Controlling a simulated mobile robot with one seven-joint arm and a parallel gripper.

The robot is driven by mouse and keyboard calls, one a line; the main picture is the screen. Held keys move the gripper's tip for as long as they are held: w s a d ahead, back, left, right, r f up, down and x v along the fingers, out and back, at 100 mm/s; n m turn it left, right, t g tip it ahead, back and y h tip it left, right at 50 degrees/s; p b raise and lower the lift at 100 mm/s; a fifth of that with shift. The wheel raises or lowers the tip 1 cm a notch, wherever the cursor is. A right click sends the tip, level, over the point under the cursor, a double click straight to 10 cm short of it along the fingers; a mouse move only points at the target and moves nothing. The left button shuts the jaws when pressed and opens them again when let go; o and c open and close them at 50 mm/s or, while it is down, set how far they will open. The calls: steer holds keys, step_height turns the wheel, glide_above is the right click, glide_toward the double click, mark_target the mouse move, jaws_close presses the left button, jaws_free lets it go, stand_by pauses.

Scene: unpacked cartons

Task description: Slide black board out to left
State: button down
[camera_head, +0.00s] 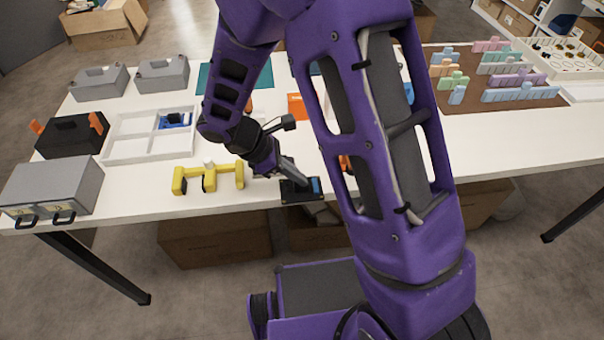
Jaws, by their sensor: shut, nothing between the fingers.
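The black board (289,197) is a small dark rectangle lying near the front edge of the white table, with a blue strip (316,185) on its right part. My gripper (297,181) is shut and empty, pointing down at the board from the upper left. Its tip is over or touching the board; I cannot tell which. The gripper and my arm hide part of the board and the table to its right.
A yellow bracket-like object (208,177) stands just left of the board, with a short clear gap between. Further left are a grey drawer box (52,186), a white divided tray (130,148) and a black toolbox (72,135). Cartons (215,237) stand under the table (150,206).

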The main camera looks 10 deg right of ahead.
steer(key=shift+a+r+p, duration=0.25)
steer(key=shift+r+p, duration=0.2)
steer(key=shift+p, duration=0.25)
steer(key=shift+s+a, duration=0.1)
steer(key=a, duration=1.1)
steer(key=shift+a, duration=0.4)
